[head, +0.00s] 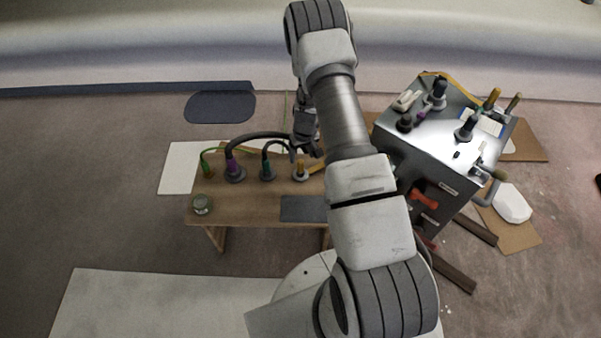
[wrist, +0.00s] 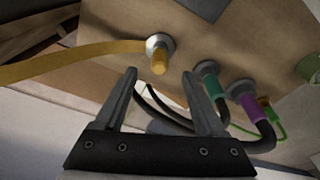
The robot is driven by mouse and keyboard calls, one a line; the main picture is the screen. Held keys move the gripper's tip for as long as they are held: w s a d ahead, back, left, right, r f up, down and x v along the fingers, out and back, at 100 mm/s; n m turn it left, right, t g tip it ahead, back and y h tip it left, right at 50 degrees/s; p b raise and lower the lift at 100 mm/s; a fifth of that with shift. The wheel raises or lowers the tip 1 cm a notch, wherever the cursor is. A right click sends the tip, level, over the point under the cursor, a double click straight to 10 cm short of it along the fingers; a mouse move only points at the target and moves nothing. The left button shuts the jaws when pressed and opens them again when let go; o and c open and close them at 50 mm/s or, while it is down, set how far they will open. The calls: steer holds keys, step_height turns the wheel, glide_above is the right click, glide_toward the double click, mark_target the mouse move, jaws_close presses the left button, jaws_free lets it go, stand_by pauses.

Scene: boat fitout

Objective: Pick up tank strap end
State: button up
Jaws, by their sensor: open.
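The tank strap end (wrist: 159,63) is an orange-yellow peg standing in a round grey holder on the wooden bench. Its flat yellow strap (wrist: 60,62) runs off to the left in the wrist view. The strap end (head: 300,167) also shows in the head view, at the bench's right part, just left of my arm. My gripper (wrist: 160,82) is open and empty. In the wrist view the strap end appears just beyond the fingertips, in line with the gap between them. In the head view my gripper (head: 303,150) is over the bench, partly hidden by my arm.
Beside the strap end stand hose ends with a teal band (wrist: 208,75) and a purple band (wrist: 250,105), and a green line (head: 207,168). A small jar (head: 202,204) sits on the bench (head: 245,211). A metal tank (head: 440,135) with fittings stands at right.

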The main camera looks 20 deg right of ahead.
mark_target(300, 167)
steer(key=f+b, duration=0.1)
steer(key=f, duration=0.2)
steer(key=w+f+b, duration=0.1)
steer(key=f, duration=0.2)
steer(key=w+f+b, duration=0.1)
steer(key=f, duration=0.2)
steer(key=shift+f, duration=0.35)
jaws_close()
